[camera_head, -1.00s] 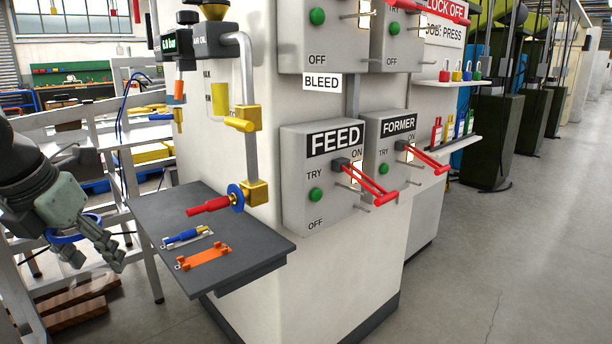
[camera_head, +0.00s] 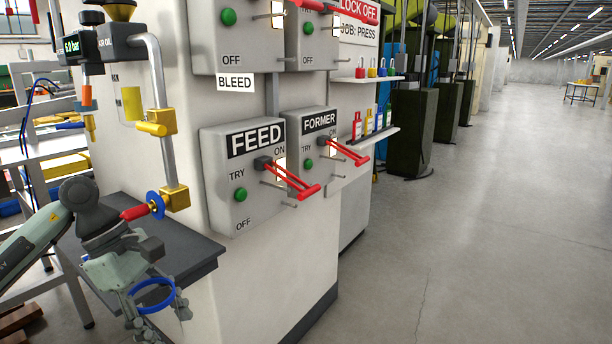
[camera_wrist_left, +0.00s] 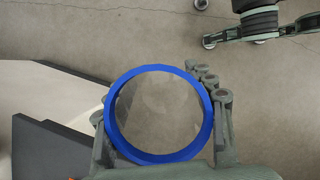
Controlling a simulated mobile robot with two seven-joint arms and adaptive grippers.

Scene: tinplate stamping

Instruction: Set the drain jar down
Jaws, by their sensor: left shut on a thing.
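The drain jar, clear with a blue rim (camera_head: 172,297), is held in my left gripper (camera_head: 160,313) in front of the dark grey shelf (camera_head: 200,250). The gripper is shut around it. In the left wrist view the jar's blue rim (camera_wrist_left: 207,125) shows as a ring with the floor visible through it. Fingers of my left gripper (camera_wrist_left: 160,125) lie on both sides of the ring. The dark shelf (camera_wrist_left: 50,150) is at the lower left there, apart from or just overlapped by the jar; I cannot tell exactly. My right gripper is not in view.
A red-handled valve with a blue disc (camera_head: 157,205) sticks out above the shelf, close to my left wrist. The FEED box (camera_head: 240,190) and its red lever (camera_head: 295,182) project from the white cabinet (camera_head: 270,270). Open floor (camera_head: 480,230) lies to the right.

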